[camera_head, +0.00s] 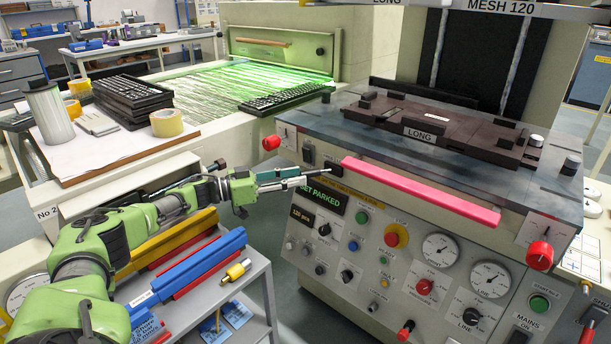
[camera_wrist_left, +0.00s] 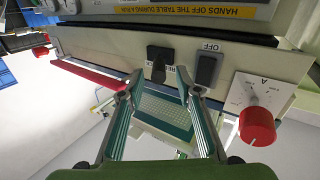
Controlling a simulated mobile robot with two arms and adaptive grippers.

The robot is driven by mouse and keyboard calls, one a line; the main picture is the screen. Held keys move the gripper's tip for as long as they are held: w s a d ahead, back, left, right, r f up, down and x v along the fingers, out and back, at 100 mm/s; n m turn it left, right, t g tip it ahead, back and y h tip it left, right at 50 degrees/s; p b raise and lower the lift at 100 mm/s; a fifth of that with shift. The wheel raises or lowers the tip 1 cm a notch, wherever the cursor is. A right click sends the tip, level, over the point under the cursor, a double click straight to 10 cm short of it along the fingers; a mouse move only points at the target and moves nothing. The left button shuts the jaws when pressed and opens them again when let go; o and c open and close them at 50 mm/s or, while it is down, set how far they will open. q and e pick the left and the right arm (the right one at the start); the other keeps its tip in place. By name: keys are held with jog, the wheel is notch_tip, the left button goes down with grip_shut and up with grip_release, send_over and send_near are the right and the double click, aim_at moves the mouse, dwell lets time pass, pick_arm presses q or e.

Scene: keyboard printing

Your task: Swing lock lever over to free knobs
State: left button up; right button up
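The black lock lever (camera_head: 333,169) sits on the printer's front edge, left of the pink-red bar. In the left wrist view the lever (camera_wrist_left: 159,62) stands upright between small labels, one reading "REL". My left gripper (camera_head: 303,178) reaches in from the left, its tips close to the lever. In the wrist view its two fingers (camera_wrist_left: 154,86) are apart, with the lever ahead of the gap; contact cannot be told. One red knob (camera_head: 271,143) is at the left corner, and another red knob (camera_head: 540,256) is at the right corner. My right gripper is out of view.
A black switch (camera_head: 308,153) marked "OFF" in the wrist view sits just beside the lever. The pink-red bar (camera_head: 420,190) runs along the front edge. Below is a panel of buttons and gauges (camera_head: 440,249). A grey cart (camera_head: 255,290) with coloured bars stands under my arm.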

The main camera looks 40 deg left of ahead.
pick_arm(q)
jog(key=v, duration=0.7)
jog(key=shift+s, duration=0.25)
jog(key=shift+a, duration=0.15)
dwell(0.9)
